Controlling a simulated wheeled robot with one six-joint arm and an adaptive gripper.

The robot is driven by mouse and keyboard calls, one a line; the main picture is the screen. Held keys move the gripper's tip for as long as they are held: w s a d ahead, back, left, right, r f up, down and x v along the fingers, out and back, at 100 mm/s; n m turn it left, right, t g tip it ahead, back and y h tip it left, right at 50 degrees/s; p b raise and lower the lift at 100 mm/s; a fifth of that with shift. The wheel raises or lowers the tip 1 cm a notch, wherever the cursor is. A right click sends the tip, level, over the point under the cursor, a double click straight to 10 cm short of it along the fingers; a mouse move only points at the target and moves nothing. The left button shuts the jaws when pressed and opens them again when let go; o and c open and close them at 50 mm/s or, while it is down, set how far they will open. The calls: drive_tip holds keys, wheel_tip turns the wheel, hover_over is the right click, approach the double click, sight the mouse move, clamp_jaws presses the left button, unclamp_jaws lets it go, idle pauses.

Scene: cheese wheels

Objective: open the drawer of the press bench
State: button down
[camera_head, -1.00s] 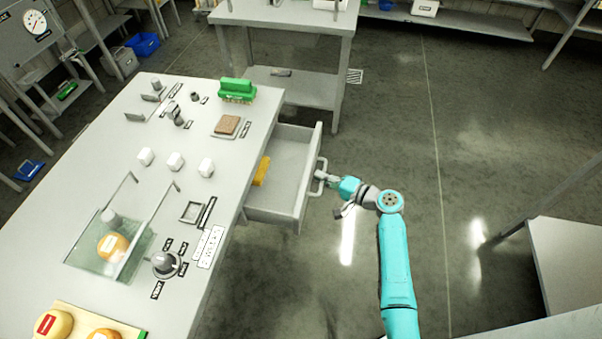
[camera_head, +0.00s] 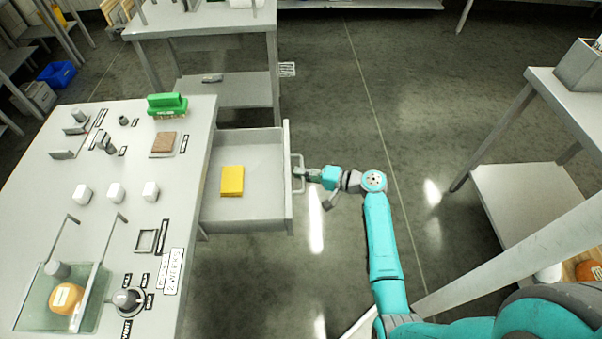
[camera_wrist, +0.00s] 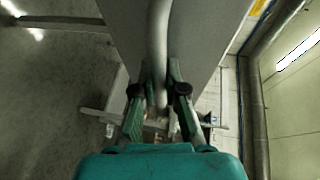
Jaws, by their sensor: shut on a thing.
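The press bench (camera_head: 50,190) stands at the left in the head view, with its drawer (camera_head: 262,205) pulled out to the right from under the top. A yellow block (camera_head: 232,181) lies inside the drawer. The drawer's bar handle (camera_head: 297,174) is on its right-hand front. My gripper (camera_head: 306,174) is at this handle, shut on it. In the wrist view the grey handle bar (camera_wrist: 158,45) runs between the two fingers of my gripper (camera_wrist: 159,95), and the drawer front (camera_wrist: 205,35) is behind it.
On the bench top are a green brush-like thing (camera_head: 167,105), several white blocks (camera_head: 150,191) and a glass-walled tank with an orange wheel (camera_head: 66,297). A second table (camera_head: 200,20) stands behind. Another bench (camera_head: 570,100) is at the right. The floor between is clear.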

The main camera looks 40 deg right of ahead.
drive_tip(key=c, duration=1.2)
unclamp_jaws()
drive_tip(key=v, duration=1.2)
drive_tip(key=s+a+f+g+h, duration=0.1)
drive_tip(key=s+a+f+h, duration=0.2)
drive_tip(key=a+f, duration=0.4)
drive_tip(key=s+a+f+g+h, duration=0.15)
drive_tip(key=s+a+f, duration=0.25)
drive_tip(key=a, duration=0.4)
drive_tip(key=s+a+h, duration=0.3)
drive_tip(key=s+a, duration=0.1)
drive_tip(key=s, duration=0.3)
drive_tip(key=s+a+r+n+t, duration=0.2)
drive_tip(key=s+r+n, duration=0.3)
drive_tip(key=s+r, duration=0.3)
drive_tip(key=s+a+r+n+t, duration=0.2)
drive_tip(key=s+r+n, duration=0.3)
drive_tip(key=r, duration=1)
drive_tip(key=s+a, duration=0.1)
drive_tip(key=s, duration=0.2)
drive_tip(key=shift+s+n+h, duration=0.25)
drive_tip(key=shift+n+h, duration=0.1)
drive_tip(key=shift+n, duration=0.05)
